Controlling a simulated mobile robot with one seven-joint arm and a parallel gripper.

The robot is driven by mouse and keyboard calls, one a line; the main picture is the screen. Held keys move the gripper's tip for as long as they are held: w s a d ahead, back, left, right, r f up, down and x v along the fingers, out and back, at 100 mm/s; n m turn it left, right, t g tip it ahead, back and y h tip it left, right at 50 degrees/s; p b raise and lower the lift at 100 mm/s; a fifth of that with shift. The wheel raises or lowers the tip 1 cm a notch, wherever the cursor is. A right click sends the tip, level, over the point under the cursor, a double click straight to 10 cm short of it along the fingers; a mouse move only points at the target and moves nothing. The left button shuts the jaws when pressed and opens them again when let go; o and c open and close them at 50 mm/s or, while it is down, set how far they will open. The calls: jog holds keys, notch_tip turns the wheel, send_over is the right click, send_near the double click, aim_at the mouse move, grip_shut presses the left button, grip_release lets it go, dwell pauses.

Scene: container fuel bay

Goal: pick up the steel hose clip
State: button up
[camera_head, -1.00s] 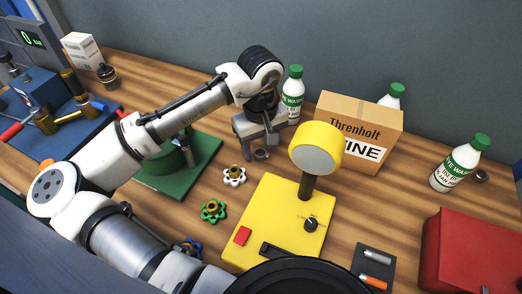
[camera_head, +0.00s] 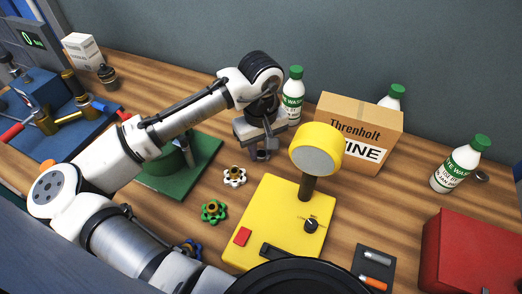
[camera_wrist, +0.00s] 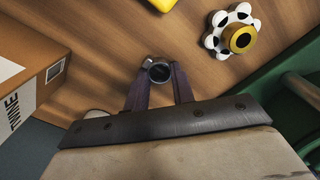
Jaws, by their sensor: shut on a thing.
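The steel hose clip (camera_wrist: 159,71) is a small dark metal ring, seen in the wrist view between the tips of my gripper (camera_wrist: 158,80). The two fingers are shut on it. In the head view my gripper (camera_head: 261,150) points down near the middle of the table, left of the cardboard box. The clip is hard to make out there, small and dark at the fingertips. I cannot tell exactly how far it is above the wood.
A white handwheel (camera_head: 233,176) and a green handwheel (camera_head: 213,211) lie near my gripper. A yellow stand (camera_head: 280,228), a cardboard box (camera_head: 358,131) and a white bottle (camera_head: 293,92) are close by. A green base (camera_head: 190,170) lies left, a red box (camera_head: 478,255) right.

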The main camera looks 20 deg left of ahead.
aim_at(260, 152)
jog(key=shift+r, duration=0.1)
notch_tip(260, 152, up, 19)
jog(key=b, duration=0.2)
jog(key=shift+f+b, duration=0.2)
jog(key=shift+b, duration=0.2)
